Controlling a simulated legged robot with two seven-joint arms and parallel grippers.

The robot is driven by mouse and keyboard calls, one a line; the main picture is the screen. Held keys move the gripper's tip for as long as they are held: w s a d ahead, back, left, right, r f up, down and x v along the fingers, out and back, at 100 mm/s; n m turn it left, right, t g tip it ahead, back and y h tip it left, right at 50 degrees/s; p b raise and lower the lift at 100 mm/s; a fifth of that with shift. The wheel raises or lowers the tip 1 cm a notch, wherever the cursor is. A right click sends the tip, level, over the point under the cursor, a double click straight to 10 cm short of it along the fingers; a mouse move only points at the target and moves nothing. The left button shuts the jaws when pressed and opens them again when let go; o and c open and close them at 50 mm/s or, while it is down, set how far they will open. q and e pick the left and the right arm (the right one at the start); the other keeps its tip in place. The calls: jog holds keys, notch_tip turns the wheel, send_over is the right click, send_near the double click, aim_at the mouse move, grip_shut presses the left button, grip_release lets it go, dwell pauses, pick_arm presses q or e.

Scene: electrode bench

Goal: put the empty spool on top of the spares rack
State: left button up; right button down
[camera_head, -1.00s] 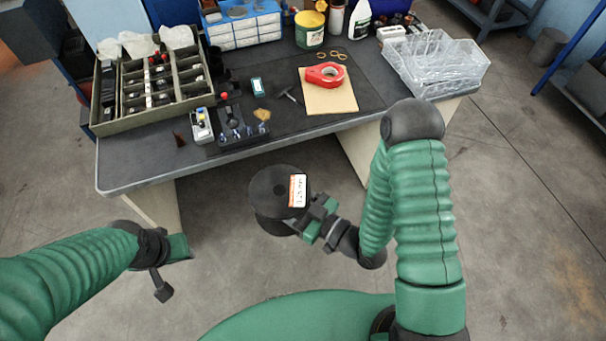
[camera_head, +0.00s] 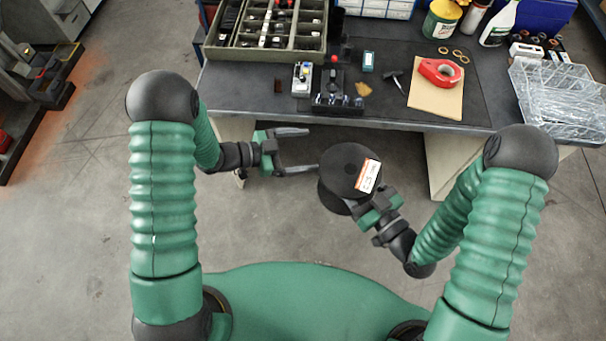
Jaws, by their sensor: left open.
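The empty spool (camera_head: 345,165) is black with a white and orange label, in the head view in front of the bench's front edge. My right gripper (camera_head: 370,203) is shut on its lower right side; the fingers are mostly hidden by the spool. My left gripper (camera_head: 308,151) is open and empty, its two fingers pointing right at the spool's left side. Its lower fingertip is very close to the spool; I cannot tell whether they touch. I cannot tell for sure which thing is the spares rack.
A shelf unit (camera_head: 40,92) with dark bins stands at far left. Open floor lies between.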

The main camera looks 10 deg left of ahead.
aim_at(350, 178)
pick_arm(q)
jog(key=s+d+m+g+h, duration=0.2)
jog(key=s+g+h, duration=0.3)
jog(key=s, duration=0.3)
jog(key=d, duration=1.1)
jog(key=shift+w+d+r, duration=0.2)
jog(key=shift+w+r, duration=0.15)
jog(key=shift+w, duration=0.05)
pick_arm(e)
jog(key=shift+d, duration=0.1)
pick_arm(q)
jog(key=shift+w+a, duration=0.15)
jog(key=shift+w, duration=0.05)
jog(key=c, duration=1.9)
grip_shut()
pick_arm(e)
jog(key=c, duration=0.7)
grip_release()
jog(key=shift+s, duration=0.1)
jog(key=o, duration=0.4)
pick_arm(q)
jog(key=shift+s, duration=0.1)
